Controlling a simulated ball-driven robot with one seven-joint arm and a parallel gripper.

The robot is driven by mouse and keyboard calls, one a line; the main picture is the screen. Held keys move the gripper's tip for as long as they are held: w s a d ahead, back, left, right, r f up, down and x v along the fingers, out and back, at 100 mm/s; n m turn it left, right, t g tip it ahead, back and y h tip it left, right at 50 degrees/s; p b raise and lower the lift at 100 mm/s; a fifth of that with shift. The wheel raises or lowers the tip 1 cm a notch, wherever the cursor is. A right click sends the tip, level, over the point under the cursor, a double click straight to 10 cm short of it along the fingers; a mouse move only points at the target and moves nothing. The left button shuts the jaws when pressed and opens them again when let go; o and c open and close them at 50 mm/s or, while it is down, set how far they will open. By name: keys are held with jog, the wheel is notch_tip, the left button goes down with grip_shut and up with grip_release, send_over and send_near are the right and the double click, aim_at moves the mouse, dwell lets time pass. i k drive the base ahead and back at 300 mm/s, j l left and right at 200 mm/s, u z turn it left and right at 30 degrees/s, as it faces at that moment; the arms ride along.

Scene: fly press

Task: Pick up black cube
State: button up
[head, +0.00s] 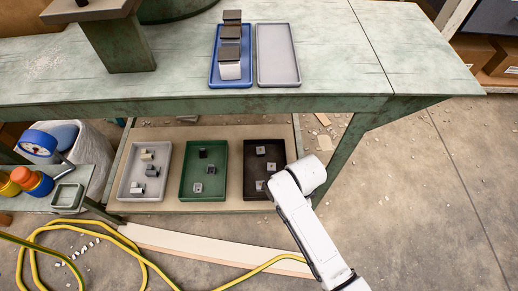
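A small black cube (203,153) lies in the green tray (183,179) on the low shelf, near the tray's back, with lighter small pieces in front of it. Dark blocks (230,35) also stand stacked or lined up on the blue tray (214,78) on the bench, with a silver block (230,71) at the front; I cannot tell which black cube the task names. My white arm reaches in from the lower right, and its bent joint is beside the black tray. My gripper's fingers do not show.
On the low shelf, a white tray (126,183) and a black tray (251,173) hold several small blocks. An empty grey tray (277,78) lies on the bench (345,65). A bench leg stands right of the shelf. A yellow hose (140,266) crosses the floor. The right floor is mostly clear.

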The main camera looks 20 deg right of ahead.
aim_at(261, 152)
jog(key=i, duration=0.95)
